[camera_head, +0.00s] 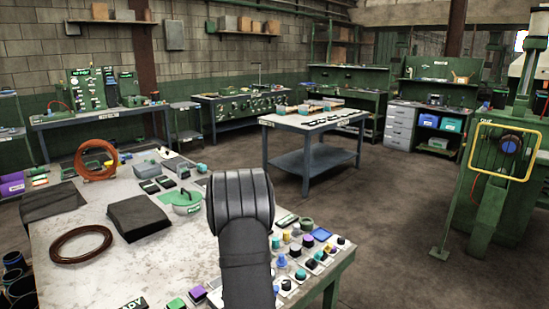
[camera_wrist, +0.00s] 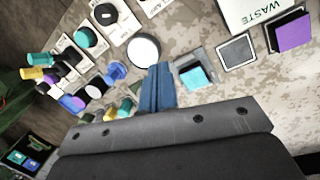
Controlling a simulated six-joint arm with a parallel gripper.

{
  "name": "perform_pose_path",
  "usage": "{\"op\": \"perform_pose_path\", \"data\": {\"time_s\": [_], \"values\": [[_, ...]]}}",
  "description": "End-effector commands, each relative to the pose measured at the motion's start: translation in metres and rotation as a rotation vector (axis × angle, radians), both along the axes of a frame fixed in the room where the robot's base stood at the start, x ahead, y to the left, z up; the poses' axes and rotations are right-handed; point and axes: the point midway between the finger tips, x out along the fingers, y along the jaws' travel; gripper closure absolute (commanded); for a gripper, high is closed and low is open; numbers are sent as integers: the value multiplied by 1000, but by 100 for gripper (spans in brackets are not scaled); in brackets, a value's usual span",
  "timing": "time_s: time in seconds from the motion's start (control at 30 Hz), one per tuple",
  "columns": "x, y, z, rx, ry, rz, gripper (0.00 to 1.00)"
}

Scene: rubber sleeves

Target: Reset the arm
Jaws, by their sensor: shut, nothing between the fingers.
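My gripper (camera_wrist: 157,72) shows in the wrist view as two blue fingers pressed together, with nothing between them. The fingers point down over the speckled worktable (camera_wrist: 205,40). Their tips appear close to a round white-topped piece (camera_wrist: 143,50) and a square grey holder with a teal block (camera_wrist: 194,76). I cannot tell whether they touch anything. In the head view my dark arm rises in front of the worktable (camera_head: 150,262) and hides part of it; the fingers are not visible there.
Colored sleeves and pegs (camera_head: 300,255) crowd the table's right side. A purple block (camera_wrist: 293,34) lies near a WASTE label (camera_wrist: 262,12).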

Motion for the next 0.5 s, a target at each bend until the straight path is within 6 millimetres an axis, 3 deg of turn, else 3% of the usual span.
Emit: {"op": "perform_pose_path", "data": {"time_s": [0.2, 0.5], "values": [[0, 6, 28, 1, -2, 1, 100], [0, 7, 35, 0, 0, 0, 100]]}}
